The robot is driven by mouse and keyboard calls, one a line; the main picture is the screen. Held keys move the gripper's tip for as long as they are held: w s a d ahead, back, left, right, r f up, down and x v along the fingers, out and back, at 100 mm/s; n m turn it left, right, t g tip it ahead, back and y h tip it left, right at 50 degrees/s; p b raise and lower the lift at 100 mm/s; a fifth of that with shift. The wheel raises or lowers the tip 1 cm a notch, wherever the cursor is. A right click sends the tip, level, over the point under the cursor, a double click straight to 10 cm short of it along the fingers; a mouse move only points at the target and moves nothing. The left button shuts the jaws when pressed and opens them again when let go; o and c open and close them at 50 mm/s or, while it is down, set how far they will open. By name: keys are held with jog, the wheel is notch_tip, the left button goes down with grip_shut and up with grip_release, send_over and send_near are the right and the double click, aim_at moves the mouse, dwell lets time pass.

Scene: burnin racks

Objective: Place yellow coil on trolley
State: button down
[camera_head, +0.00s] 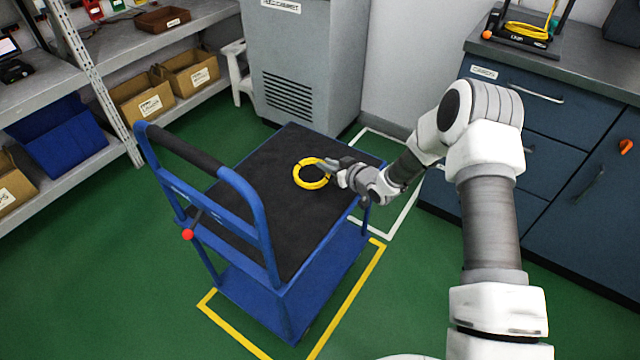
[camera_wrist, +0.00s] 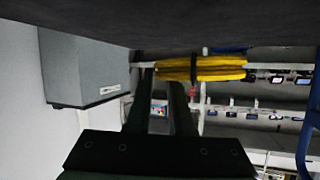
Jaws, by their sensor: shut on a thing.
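The yellow coil (camera_head: 312,185) is a ring over the black deck of the blue trolley (camera_head: 270,215), near the middle of its far half. My gripper (camera_head: 332,168) is shut on the coil's right side, reaching in from the right. In the wrist view the coil (camera_wrist: 215,68) shows edge-on at the tips of my gripper (camera_wrist: 165,82), close to the dark deck surface (camera_wrist: 150,22) along the picture's top. I cannot tell whether the coil touches the deck.
The trolley's raised blue handle (camera_head: 210,165) stands on its left side. A grey cabinet (camera_head: 300,60) is behind it, shelves with cardboard boxes (camera_head: 145,100) are at left, and a drawer bench (camera_head: 560,75) is at right. The deck around the coil is bare.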

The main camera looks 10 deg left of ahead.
jog(key=shift+s+a+f, duration=0.6)
jog(key=shift+s, duration=0.15)
jog(key=shift+f, duration=0.2)
notch_tip(320, 180, down, 4)
jog(key=shift+r+b, duration=0.15)
jog(key=shift+b, duration=0.65)
jog(key=c, duration=0.8)
grip_release()
jog(key=shift+s+r, duration=0.1)
